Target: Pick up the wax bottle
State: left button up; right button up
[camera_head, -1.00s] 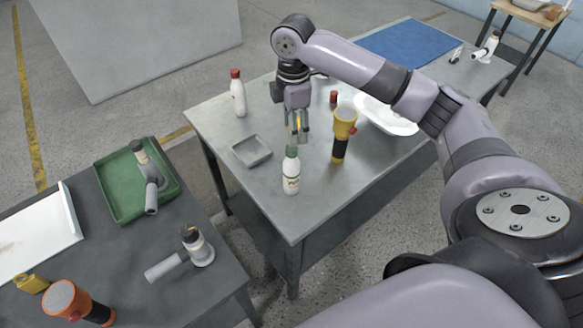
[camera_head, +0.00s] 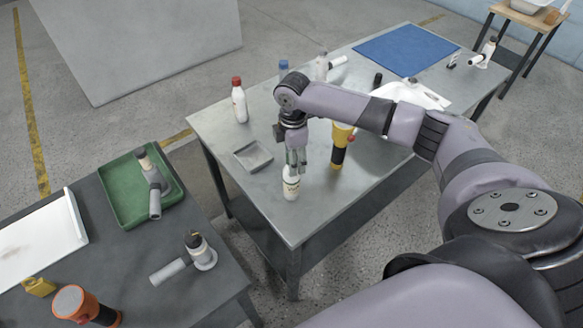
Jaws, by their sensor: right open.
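The wax bottle (camera_head: 291,188) is white with a printed label and stands upright near the front edge of the middle metal table. My right gripper (camera_head: 296,166) comes down over its top from above, with the fingers open. The fingers hide the bottle's cap, and I cannot tell whether they touch it. My left gripper is not in view.
A yellow-and-black flashlight (camera_head: 338,153) stands close on the right, partly behind my arm. A red-capped bottle (camera_head: 239,104) stands farther back. A blue mat (camera_head: 407,48) covers the far end.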

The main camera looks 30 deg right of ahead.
jog(key=shift+c, duration=0.6)
grip_shut()
